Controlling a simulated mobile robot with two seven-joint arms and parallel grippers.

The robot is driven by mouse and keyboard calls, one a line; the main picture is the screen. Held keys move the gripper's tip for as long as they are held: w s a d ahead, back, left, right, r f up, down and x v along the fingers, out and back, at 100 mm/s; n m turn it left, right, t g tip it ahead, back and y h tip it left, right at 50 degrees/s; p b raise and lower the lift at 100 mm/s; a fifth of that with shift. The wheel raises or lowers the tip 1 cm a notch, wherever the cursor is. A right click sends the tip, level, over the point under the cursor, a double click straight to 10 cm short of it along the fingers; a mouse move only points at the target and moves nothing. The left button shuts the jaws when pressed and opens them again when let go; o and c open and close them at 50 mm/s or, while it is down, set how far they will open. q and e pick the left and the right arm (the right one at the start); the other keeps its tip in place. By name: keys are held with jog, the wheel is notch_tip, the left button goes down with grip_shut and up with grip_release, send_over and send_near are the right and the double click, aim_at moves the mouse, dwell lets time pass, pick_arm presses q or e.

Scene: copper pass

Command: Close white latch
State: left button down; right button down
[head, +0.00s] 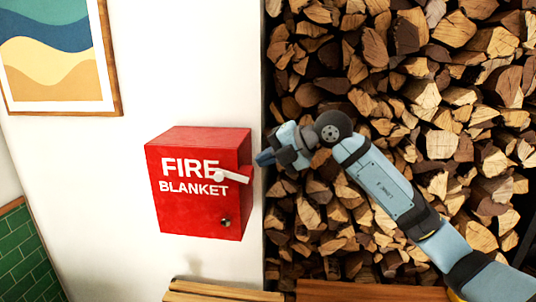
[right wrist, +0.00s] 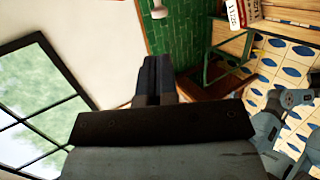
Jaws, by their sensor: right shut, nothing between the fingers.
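The white latch (head: 233,179) is a short lever on the right part of a red box (head: 190,212) marked FIRE BLANKET, fixed to the wall in the head view. The latch lies nearly level, tilted slightly, and its right end reaches past the front face's right edge. My right gripper (head: 264,159) is just right of the box, a little above the latch's right end, and appears apart from it. Its dark fingers (right wrist: 155,78) are together and empty in the right wrist view. My left gripper is not in view.
A round knob (head: 225,222) sits low on the box front. Stacked firewood (head: 440,145) fills the right side behind my right arm. A framed picture (head: 60,60) hangs upper left. A wooden slatted surface (head: 225,292) lies below the box. Bare wall surrounds the box's left side.

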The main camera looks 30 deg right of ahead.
aim_at(222, 176)
jog(key=p+x, duration=0.2)
jog(key=x, duration=0.8)
jog(key=shift+w+a+p, duration=0.1)
jog(key=shift+p, duration=0.3)
jog(key=shift+w+a+f, duration=0.1)
jog(key=shift+w+a+f+b, duration=0.2)
jog(key=shift+a+f+b, duration=0.1)
jog(key=shift+f+b, duration=0.3)
jog(key=shift+r, duration=0.2)
